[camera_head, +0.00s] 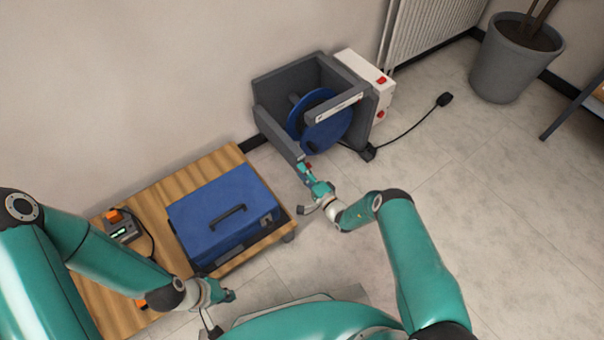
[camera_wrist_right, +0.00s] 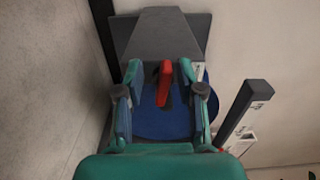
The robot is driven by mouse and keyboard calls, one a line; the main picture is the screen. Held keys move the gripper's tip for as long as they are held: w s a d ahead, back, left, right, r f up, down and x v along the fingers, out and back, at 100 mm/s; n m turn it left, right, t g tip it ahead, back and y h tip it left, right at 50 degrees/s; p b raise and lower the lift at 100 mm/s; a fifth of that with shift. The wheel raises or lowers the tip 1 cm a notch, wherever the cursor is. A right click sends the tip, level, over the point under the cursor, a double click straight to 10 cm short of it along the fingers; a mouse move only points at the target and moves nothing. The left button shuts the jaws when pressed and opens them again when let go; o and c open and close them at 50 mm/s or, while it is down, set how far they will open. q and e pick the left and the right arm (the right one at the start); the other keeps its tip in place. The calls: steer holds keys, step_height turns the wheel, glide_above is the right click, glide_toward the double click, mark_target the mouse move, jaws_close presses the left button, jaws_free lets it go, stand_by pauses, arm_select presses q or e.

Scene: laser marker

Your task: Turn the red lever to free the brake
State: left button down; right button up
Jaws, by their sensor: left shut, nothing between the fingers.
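The red lever (camera_wrist_right: 164,82) stands between the two fingers of my right gripper (camera_wrist_right: 160,72) in the right wrist view, with a gap on each side. The right gripper is open. In the head view the lever is a small red spot (camera_head: 309,166) at the front corner of the grey frame (camera_head: 277,137), and my right gripper (camera_head: 304,171) is right at it, partly hiding it. The blue reel (camera_head: 325,133) sits inside the grey frame. My left gripper (camera_head: 229,296) is shut and empty, low in front of the wooden table.
A blue case (camera_head: 222,205) and a small grey device (camera_head: 122,230) with an orange part are on the wooden table (camera_head: 170,172). A white box (camera_head: 366,80) with red buttons is beside the frame. A black cable (camera_head: 410,126) lies on the open floor to the right.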

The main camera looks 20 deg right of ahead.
steer(key=shift+a, duration=0.1)
steer(key=v, duration=1.2)
